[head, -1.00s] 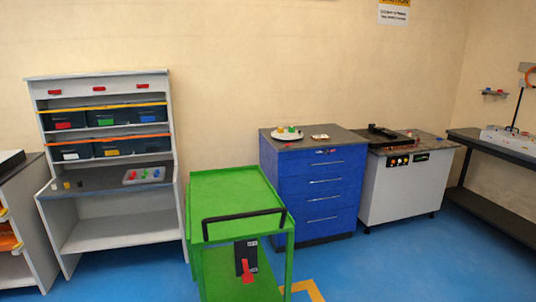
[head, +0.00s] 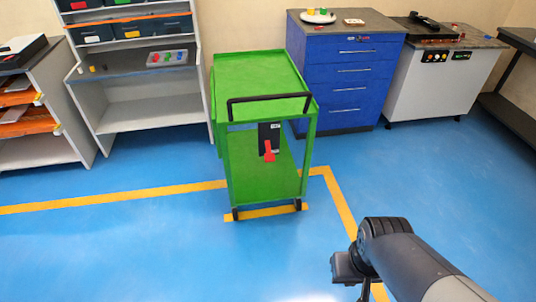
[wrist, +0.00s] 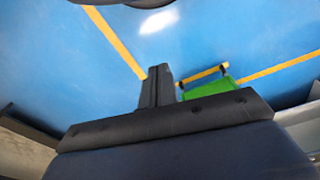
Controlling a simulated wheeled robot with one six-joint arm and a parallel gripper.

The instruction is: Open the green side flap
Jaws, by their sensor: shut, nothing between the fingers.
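The green cart (head: 262,72) stands on the blue floor in the middle of the head view, with a black push handle on its near end. A narrow green side flap (head: 212,122) hangs down along its left side, seen almost edge-on. My gripper (head: 364,290) is at the lower right of the head view, well in front and to the right of the cart, touching nothing. In the wrist view its fingers (wrist: 157,75) are together and empty. Part of the green cart (wrist: 208,89) shows just beyond them.
The blue drawer cabinet (head: 345,75) stands close behind right, the grey shelf unit (head: 150,110) behind left. Yellow lines (head: 120,196) mark the floor. Floor in front and left is clear.

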